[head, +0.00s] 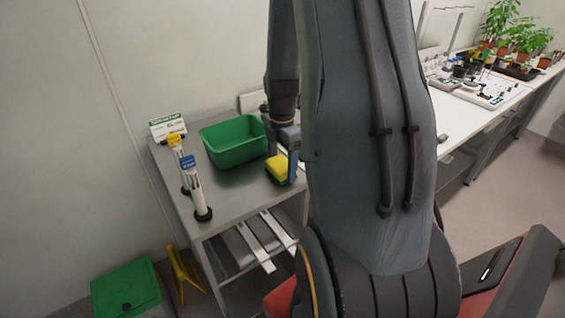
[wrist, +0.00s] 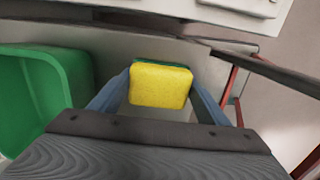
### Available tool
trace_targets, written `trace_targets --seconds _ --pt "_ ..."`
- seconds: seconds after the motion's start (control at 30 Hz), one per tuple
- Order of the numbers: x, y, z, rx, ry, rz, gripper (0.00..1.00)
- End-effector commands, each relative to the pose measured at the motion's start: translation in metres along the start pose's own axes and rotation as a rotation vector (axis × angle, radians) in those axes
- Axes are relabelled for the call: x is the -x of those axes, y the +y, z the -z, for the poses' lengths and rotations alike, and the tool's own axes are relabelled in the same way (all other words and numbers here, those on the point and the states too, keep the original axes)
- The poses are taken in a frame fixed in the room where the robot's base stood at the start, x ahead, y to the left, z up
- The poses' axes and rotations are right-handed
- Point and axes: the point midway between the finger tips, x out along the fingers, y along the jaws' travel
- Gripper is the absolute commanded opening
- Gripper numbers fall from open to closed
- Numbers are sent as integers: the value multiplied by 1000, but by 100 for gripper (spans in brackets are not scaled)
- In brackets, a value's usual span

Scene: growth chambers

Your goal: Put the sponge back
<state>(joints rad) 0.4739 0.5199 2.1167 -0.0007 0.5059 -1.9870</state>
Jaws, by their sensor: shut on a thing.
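The sponge (head: 277,167) is yellow with a green layer. In the wrist view the sponge (wrist: 160,86) sits between the two blue-grey fingers, with its yellow face toward the camera. My gripper (head: 284,160) is shut on it, at the right end of the steel bench, just right of the green tub. My gripper also shows in the wrist view (wrist: 158,95). I cannot tell whether the sponge touches the bench top. My arm hides part of the bench's right side.
The green tub (head: 234,143) stands on the steel bench (head: 222,190); its rim (wrist: 62,75) is left of my gripper in the wrist view. Several upright tools with yellow and blue tags (head: 188,162) and a sign (head: 167,127) stand at the left. A white table (head: 470,112) is at the right.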

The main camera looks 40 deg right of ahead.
Motion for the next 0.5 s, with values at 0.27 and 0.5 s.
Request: trace_targets --seconds 0.27,0.5 --pt "-2 0 0 0 0 -1 48" --pt "-4 0 0 0 0 -1 86"
